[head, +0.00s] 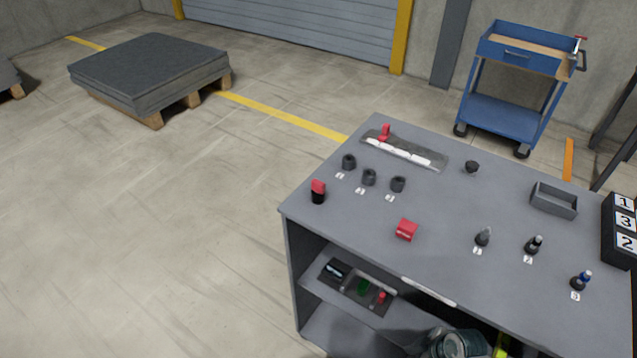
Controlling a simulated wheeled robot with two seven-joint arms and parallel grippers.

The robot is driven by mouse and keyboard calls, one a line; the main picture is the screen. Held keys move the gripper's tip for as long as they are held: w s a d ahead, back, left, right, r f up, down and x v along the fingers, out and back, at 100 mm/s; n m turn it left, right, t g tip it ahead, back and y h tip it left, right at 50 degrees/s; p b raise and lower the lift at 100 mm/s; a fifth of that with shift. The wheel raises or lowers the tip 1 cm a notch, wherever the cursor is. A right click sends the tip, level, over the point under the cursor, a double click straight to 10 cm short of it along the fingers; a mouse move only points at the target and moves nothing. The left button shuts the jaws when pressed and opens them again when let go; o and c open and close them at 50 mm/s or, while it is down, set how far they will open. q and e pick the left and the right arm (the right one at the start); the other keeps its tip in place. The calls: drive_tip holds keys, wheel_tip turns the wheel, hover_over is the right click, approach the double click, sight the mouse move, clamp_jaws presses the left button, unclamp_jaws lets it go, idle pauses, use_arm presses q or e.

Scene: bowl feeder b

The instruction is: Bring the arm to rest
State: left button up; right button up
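Neither of my grippers shows in the head view. A rounded grey-green machine part shows at the bottom edge, in front of the workbench (330,225). It may be a link of my own arm, but I cannot tell which. No fingers show on it, and the rest of it is cut off by the frame. Nothing is seen held above the bench top.
A blue cart (508,112) stands behind.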

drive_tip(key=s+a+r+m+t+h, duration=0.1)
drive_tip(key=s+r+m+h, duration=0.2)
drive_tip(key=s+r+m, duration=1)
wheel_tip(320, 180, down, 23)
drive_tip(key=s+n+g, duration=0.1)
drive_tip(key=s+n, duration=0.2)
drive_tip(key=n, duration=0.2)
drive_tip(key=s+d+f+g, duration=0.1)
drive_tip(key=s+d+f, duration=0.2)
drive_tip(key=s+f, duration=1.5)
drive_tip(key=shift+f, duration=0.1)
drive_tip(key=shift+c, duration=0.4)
